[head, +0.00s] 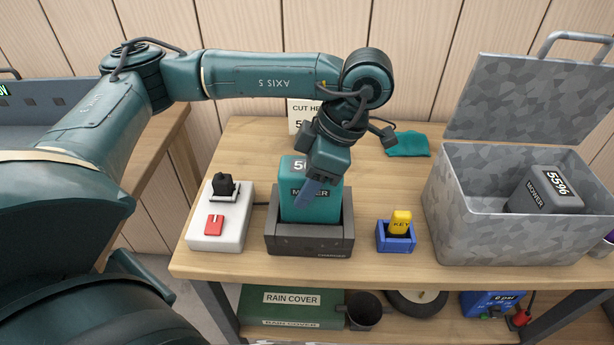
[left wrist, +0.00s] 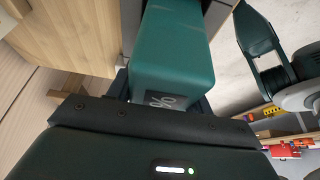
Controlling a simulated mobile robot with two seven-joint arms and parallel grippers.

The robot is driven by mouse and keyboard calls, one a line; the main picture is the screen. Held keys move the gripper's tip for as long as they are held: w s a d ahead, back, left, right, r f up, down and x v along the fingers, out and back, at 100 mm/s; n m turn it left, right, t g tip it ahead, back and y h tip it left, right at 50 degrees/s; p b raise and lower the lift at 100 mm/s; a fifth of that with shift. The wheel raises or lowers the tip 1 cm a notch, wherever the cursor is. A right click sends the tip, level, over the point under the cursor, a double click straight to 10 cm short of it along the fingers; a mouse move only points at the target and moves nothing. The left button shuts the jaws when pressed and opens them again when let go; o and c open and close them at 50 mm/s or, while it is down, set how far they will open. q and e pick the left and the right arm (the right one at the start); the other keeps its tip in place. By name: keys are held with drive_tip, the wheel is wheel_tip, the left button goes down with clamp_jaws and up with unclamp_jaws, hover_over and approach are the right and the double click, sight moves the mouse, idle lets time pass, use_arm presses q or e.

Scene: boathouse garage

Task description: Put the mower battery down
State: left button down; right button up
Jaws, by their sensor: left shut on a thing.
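The teal mower battery (head: 329,208) stands upright in the dark charger (head: 310,240) on the wooden bench. Its top label is partly hidden by my gripper. My left gripper (head: 312,192) reaches down from above and is shut on the battery. In the left wrist view the teal battery (left wrist: 172,55) fills the middle, with a percent sign on its label. I cannot tell whether the battery is fully seated on the charger's floor. A second, dark grey mower battery (head: 545,192) marked 55% lies in the open metal box (head: 500,236). My right gripper is not in view.
A white switch box (head: 236,236) with a black knob and red switch stands left of the charger. A blue holder (head: 396,243) with a yellow key (head: 401,222) stands to the right. A teal cloth (head: 408,144) lies behind. Bare bench lies between holder and metal box.

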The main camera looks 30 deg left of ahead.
use_arm(q)
drive_tip(key=c, duration=0.8)
unclamp_jaws()
drive_tip(key=shift+o, duration=1.4)
drive_tip(key=shift+f, duration=0.15)
drive_tip(key=p+v, duration=0.2)
drive_tip(key=v, duration=1.1)
drive_tip(key=shift+r, duration=0.25)
